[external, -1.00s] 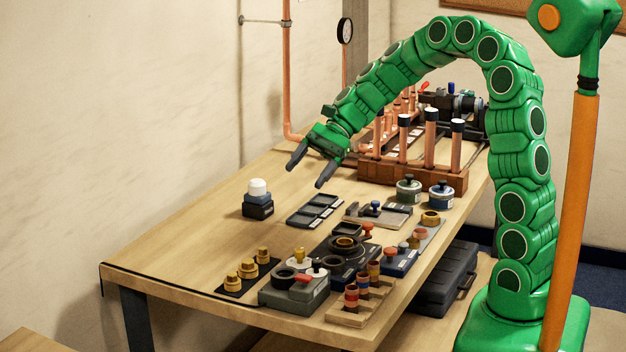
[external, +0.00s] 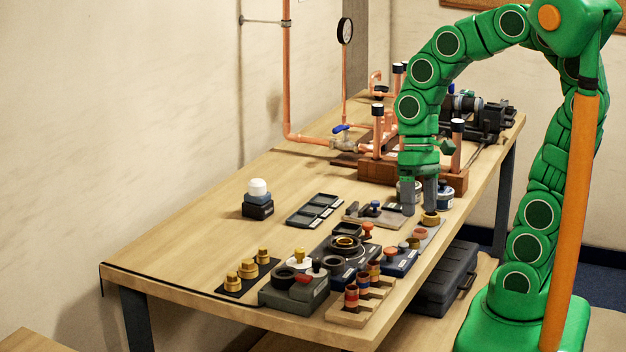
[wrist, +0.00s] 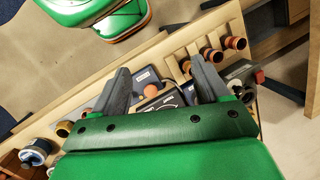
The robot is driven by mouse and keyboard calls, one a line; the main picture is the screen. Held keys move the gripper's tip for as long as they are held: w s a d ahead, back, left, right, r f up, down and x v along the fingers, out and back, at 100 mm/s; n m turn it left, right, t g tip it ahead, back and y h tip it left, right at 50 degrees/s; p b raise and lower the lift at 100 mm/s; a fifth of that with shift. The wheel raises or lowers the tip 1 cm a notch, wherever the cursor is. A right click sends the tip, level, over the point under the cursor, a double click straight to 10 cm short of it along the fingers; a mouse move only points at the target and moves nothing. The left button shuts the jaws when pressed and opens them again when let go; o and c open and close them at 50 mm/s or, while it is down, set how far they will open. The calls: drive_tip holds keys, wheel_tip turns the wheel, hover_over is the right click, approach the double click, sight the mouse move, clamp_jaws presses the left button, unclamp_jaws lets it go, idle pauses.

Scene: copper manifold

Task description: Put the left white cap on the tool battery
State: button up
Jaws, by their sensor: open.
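A white cap-like cylinder (external: 257,187) stands on a dark block (external: 258,208), alone on the left side of the table in the external view. I cannot tell for sure whether this block is the tool battery. A second white round piece (external: 298,260) lies among the parts at the front, partly hidden by other parts. My gripper (external: 419,208) points down, open and empty, at the table's right side, in front of the jars and far right of the white cylinder. In the wrist view my gripper (wrist: 160,66) has its fingers spread over the parts area. The white cylinder is not visible there.
A black tray (external: 315,210) lies right of the dark block. Brass fittings (external: 248,268) and a wooden rack (external: 350,317) with colored pegs stand at the front. Copper pipes stand on a wooden base (external: 375,172) behind my gripper. The table's left side is mostly clear.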

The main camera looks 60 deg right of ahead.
drive_tip(key=s+d+n+h, duration=0.3)
drive_tip(key=s+d, duration=0.1)
drive_tip(key=s, duration=0.4)
drive_tip(key=shift+s+d+f, duration=0.15)
drive_tip(key=shift+d+f, duration=0.1)
drive_tip(key=shift+d, duration=0.1)
idle(0.7)
